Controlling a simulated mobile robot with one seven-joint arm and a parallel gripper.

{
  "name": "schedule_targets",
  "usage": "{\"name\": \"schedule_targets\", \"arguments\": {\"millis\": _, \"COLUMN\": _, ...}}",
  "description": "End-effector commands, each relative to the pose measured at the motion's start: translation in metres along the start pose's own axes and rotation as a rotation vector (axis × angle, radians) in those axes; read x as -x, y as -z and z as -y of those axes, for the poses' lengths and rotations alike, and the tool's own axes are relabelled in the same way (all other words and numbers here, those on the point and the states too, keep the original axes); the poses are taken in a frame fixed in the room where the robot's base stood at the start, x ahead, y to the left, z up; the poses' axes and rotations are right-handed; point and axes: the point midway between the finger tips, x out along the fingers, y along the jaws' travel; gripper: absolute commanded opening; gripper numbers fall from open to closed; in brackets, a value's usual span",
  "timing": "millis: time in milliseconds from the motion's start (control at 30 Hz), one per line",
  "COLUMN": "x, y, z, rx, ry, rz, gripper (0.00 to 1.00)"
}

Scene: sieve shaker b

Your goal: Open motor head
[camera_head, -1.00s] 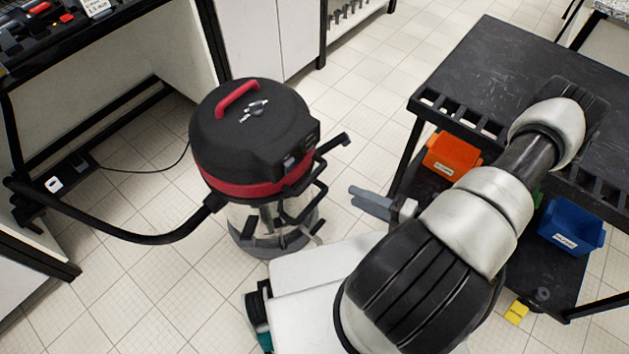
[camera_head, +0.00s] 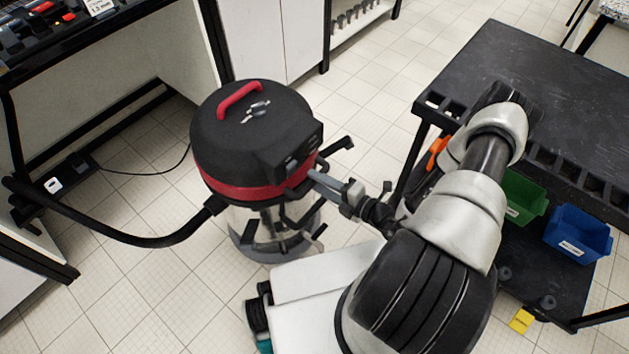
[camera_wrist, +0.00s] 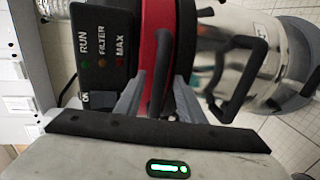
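The motor head (camera_head: 252,130) is the black domed top of a shop vacuum, with a red handle (camera_head: 238,98) on top and a red band (camera_head: 245,187) around its base. It sits level on the clear metallic tank (camera_head: 262,232). In the wrist view, the red band (camera_wrist: 156,45) and a black latch (camera_wrist: 162,72) lie between the grey fingers of my gripper (camera_wrist: 155,103). The fingers are apart; contact with the latch cannot be told. In the head view, my gripper (camera_head: 318,182) is at the vacuum's right side, by the band.
A black hose (camera_head: 120,238) curves left from the tank. A black cart (camera_head: 530,80) with a green bin (camera_head: 522,198) and a blue bin (camera_head: 578,235) stands right. A workbench (camera_head: 100,35) is at left. Floor behind the vacuum is clear.

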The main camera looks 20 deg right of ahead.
Motion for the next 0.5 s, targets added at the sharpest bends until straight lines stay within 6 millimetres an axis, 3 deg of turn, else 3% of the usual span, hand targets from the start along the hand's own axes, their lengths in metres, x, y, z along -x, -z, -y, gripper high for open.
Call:
{"name": "schedule_targets", "arguments": {"millis": 200, "x": -0.018, "y": 0.000, "z": 0.000, "rx": 0.000, "ry": -0.001, "rz": -0.001, "gripper": 0.36}}
{"name": "schedule_targets", "arguments": {"millis": 500, "x": -0.019, "y": 0.000, "z": 0.000, "rx": 0.000, "ry": -0.001, "rz": 0.000, "gripper": 0.34}}
